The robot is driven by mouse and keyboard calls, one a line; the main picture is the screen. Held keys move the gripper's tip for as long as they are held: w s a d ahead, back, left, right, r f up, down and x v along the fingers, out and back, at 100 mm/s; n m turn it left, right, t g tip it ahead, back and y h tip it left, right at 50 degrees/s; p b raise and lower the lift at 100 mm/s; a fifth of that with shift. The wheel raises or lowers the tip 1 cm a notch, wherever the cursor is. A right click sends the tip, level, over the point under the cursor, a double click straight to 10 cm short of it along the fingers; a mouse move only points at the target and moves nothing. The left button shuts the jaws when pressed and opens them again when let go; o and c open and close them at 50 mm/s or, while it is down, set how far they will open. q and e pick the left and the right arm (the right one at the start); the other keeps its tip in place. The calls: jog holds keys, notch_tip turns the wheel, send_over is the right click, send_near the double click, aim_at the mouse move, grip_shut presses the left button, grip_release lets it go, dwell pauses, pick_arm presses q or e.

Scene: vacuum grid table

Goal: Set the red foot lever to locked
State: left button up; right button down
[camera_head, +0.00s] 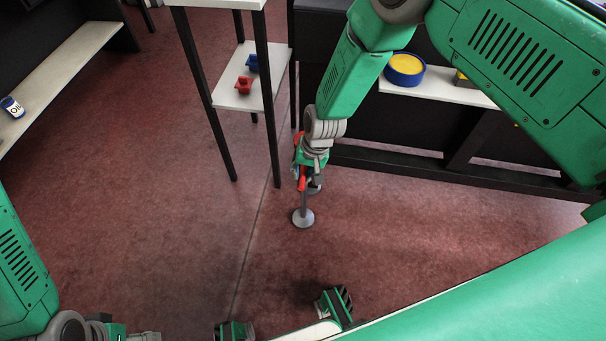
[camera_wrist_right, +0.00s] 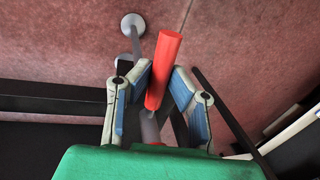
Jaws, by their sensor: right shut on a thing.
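The red foot lever (camera_head: 302,184) is at the lower end of the dark workbench's near corner, just above a grey round foot on the floor. In the right wrist view the lever (camera_wrist_right: 163,70) is a red bar, tilted, with its free end pointing up in the picture. My right gripper (camera_wrist_right: 163,80) is shut on it, one finger on each side. In the head view my right gripper (camera_head: 303,170) partly hides the lever and its mount.
The grey round foot (camera_head: 303,217) stands on the red floor. A white shelf stand (camera_head: 229,96) with a red and a blue part is at left. A blue bowl with yellow inside (camera_head: 404,70) sits on the dark bench's shelf. Open floor lies at left.

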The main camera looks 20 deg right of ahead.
jog(key=shift+w+d+r+m, duration=0.1)
jog(key=shift+w+d+m, duration=0.15)
jog(key=shift+m, duration=0.15)
jog(key=shift+w+a+r, duration=0.1)
jog(key=shift+a+r, duration=0.05)
jog(key=shift+a, duration=0.6)
jog(key=shift+d, duration=0.35)
jog(key=c, duration=1.5)
grip_release()
jog(key=shift+o, duration=0.2)
jog(key=shift+a, duration=0.25)
pick_arm(q)
jog(key=shift+s+r, duration=0.1)
jog(key=shift+r, duration=0.25)
pick_arm(e)
jog(key=v, duration=1.1)
jog(key=shift+s+r, duration=0.25)
jog(key=shift+r, duration=0.1)
jog(key=shift+d, duration=0.1)
